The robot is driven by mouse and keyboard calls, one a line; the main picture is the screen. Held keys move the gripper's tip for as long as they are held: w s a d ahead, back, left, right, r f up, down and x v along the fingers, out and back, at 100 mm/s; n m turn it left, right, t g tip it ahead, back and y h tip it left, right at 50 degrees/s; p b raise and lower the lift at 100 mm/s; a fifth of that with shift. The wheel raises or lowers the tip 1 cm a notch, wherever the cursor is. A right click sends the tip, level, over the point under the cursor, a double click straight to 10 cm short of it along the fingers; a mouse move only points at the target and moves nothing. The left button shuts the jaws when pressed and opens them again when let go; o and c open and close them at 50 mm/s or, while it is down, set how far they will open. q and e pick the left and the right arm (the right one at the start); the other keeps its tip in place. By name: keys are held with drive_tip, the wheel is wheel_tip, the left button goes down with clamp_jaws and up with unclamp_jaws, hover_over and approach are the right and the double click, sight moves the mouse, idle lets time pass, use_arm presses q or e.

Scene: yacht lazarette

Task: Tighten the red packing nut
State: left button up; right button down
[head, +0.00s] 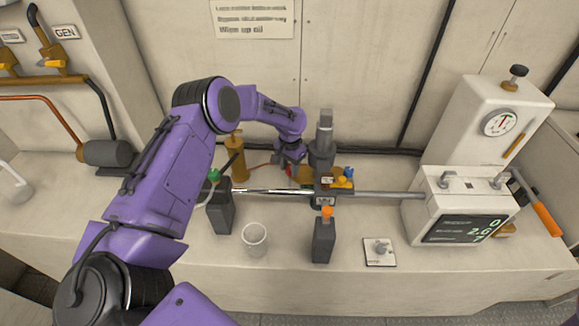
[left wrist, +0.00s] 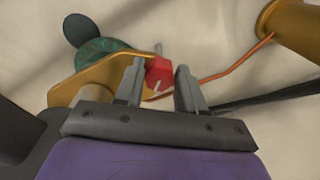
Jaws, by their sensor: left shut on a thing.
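The red packing nut (left wrist: 159,73) shows between the fingertips of my left gripper (left wrist: 160,80) in the left wrist view. A light mark is on the nut's face. A gold-coloured flange sits beside it, with a green round part and a dark oval part behind. In the head view my left gripper (head: 291,168) reaches down behind the shaft (head: 375,194), left of the upright grey cylinder (head: 323,140). The jaws are shut on the nut. The arm and gripper hide most of the nut in the head view. My right gripper is not in view.
A brass cylinder (head: 237,158) stands left of the gripper. Dark posts (head: 323,242) and (head: 220,212) another post stand at the front, with a clear cup (head: 254,240) between them. A white display box (head: 460,210) and a gauge tower (head: 490,115) stand at right.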

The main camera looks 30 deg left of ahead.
use_arm(q)
drive_tip(key=shift+m, duration=0.3)
drive_tip(key=shift+f+m+b, duration=0.1)
drive_tip(key=shift+m+b, duration=0.35)
drive_tip(key=shift+m, duration=0.45)
drive_tip(key=m+b, duration=0.1)
drive_tip(key=m, duration=0.2)
drive_tip(key=shift+m, duration=0.4)
drive_tip(key=m+b, duration=0.1)
drive_tip(key=m, duration=0.2)
drive_tip(key=shift+w+a, duration=0.1)
drive_tip(key=shift+m, duration=1.9)
drive_tip(key=o, duration=1)
drive_tip(key=shift+o, duration=0.2)
drive_tip(key=shift+w, duration=0.1)
